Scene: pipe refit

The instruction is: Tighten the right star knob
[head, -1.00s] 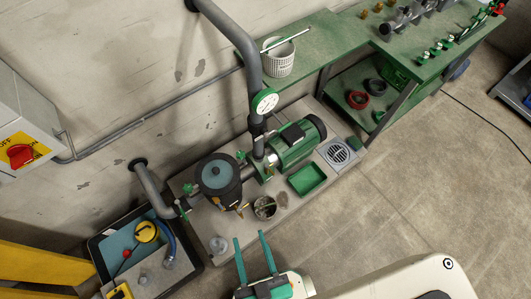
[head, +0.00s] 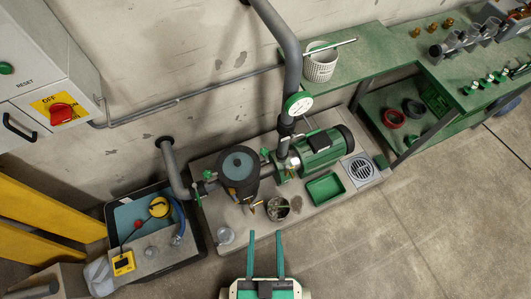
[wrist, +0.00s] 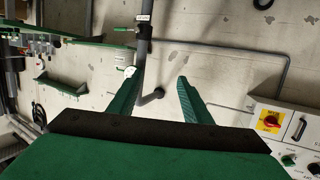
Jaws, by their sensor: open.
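A dark cylindrical housing (head: 238,178) with a grey-blue lid stands on the pale plinth, left of the green pump. Small green handles show on its pipework, one on the left (head: 209,175) and one on the right (head: 265,153). They are too small to tell whether either is the right star knob. My gripper (head: 265,236) is open and empty, in front of the plinth and apart from the housing. In the wrist view my gripper (wrist: 158,80) points towards the wall and pipe, with nothing between its fingers.
The green pump (head: 320,147), a green tray (head: 325,187) and a small pot (head: 277,208) share the plinth. A black tray (head: 199,252) lies to the left, near yellow rails (head: 50,210). A green workbench (head: 470,82) is at the right. Floor at the right front is clear.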

